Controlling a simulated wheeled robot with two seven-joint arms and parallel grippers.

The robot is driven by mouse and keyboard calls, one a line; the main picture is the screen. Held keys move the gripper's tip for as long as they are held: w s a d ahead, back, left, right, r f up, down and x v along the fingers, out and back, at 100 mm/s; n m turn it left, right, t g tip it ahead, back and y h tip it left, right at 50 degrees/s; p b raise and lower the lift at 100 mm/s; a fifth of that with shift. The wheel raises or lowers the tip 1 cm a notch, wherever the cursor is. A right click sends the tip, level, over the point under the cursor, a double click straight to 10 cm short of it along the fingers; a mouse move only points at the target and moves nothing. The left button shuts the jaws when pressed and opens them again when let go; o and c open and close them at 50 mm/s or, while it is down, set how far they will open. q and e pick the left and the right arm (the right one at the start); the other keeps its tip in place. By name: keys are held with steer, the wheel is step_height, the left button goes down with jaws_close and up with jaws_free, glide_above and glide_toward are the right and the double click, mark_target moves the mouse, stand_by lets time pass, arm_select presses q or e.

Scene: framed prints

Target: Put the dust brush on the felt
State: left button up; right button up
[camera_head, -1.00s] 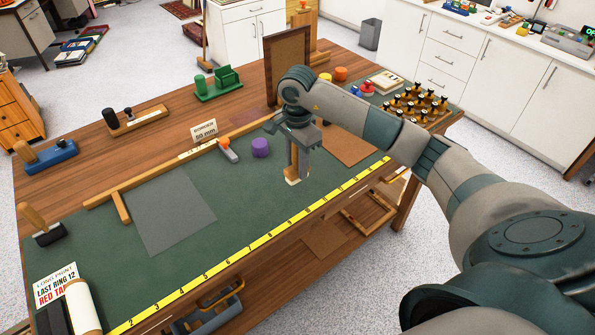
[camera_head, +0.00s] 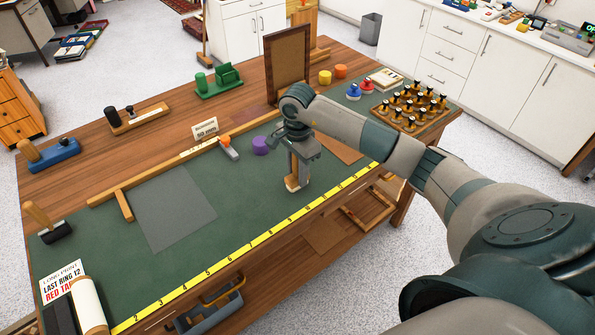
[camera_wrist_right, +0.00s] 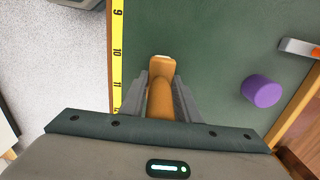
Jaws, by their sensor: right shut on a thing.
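The dust brush (camera_wrist_right: 160,92), a tan wooden piece with a pale end, lies between the fingers of my right gripper (camera_wrist_right: 168,90) in the right wrist view. In the head view my right gripper (camera_head: 299,172) is shut on it, with the tan and pale lower part of the brush (camera_head: 292,184) showing under the fingers, near the yellow ruler. I cannot tell whether the brush touches the green mat. The felt appears to be the flat grey sheet (camera_head: 175,208) on the left part of the mat; it is bare. My left gripper is not in view.
A purple cylinder (camera_head: 261,145) and an orange-and-grey tool (camera_head: 228,148) are left of the gripper. A wooden rail (camera_head: 160,175) borders the grey sheet. An upright framed board (camera_head: 287,65) stands behind. A black-based tool (camera_head: 55,231) stands at left. The mat between brush and sheet is clear.

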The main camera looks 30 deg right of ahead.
steer(key=shift+f, duration=0.15)
steer(key=o, duration=1)
steer(key=shift+o, duration=0.2)
steer(key=shift+r, duration=0.2)
steer(key=shift+r, duration=0.1)
step_height(320, 180, up, 11)
steer(key=b, duration=0.4)
steer(key=shift+r, duration=0.4)
